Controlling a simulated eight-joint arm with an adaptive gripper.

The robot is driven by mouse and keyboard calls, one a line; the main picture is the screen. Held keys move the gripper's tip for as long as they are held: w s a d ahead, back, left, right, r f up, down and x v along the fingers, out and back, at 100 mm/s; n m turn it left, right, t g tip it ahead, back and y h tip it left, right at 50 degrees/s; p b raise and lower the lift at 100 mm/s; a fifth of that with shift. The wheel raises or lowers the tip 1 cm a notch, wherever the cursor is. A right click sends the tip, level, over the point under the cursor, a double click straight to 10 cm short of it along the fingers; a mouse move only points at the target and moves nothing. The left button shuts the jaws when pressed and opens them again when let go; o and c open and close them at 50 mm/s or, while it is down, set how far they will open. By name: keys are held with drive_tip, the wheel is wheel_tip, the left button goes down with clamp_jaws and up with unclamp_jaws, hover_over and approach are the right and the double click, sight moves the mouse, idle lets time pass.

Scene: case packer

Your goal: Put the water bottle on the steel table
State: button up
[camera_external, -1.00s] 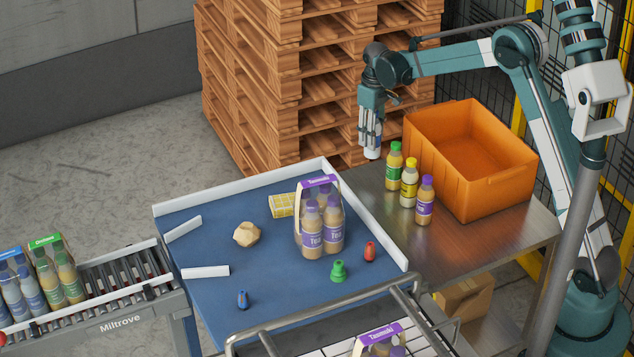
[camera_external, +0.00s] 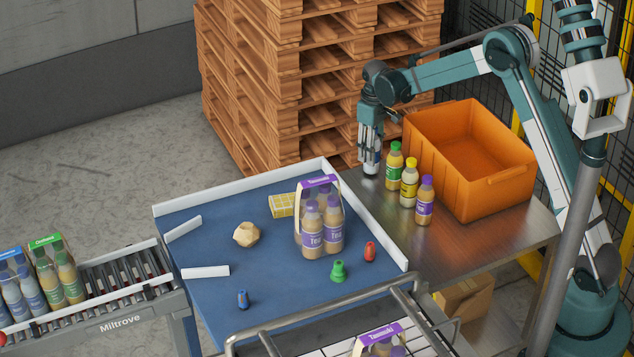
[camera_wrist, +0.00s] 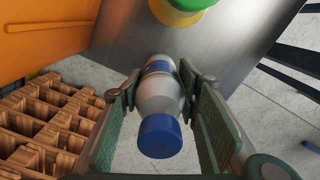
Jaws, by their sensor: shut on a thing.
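The water bottle (camera_wrist: 162,105), pale with a blue cap, is between the two fingers of my gripper (camera_wrist: 162,115) in the wrist view. My gripper is shut on it, with the cap toward the camera. In the external view my gripper (camera_external: 370,150) points down at the back left corner of the steel table (camera_external: 470,248), and the bottle's pale lower end (camera_external: 370,168) shows below the fingers. In the wrist view the bottle's far end overlaps the edge of the steel table (camera_wrist: 235,40). I cannot tell whether it touches the top.
Green-capped (camera_external: 393,168), yellow-capped (camera_external: 409,185) and purple-capped (camera_external: 425,200) bottles stand on the table, close to the right of my gripper. An orange crate (camera_external: 485,190) stands behind them. A blue tray table (camera_external: 200,215) adjoins at left. Pallets (camera_external: 270,90) are stacked behind. The table's front is clear.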

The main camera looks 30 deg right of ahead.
drive_tip(key=shift+f, duration=0.3)
drive_tip(key=shift+f, duration=0.15)
drive_tip(key=o, duration=1.1)
drive_tip(key=shift+c, duration=0.2)
wheel_tip(320, 180, up, 12)
drive_tip(key=shift+r+b, duration=0.15)
drive_tip(key=shift+b, duration=0.2)
drive_tip(key=shift+s+r, duration=0.1)
idle(0.4)
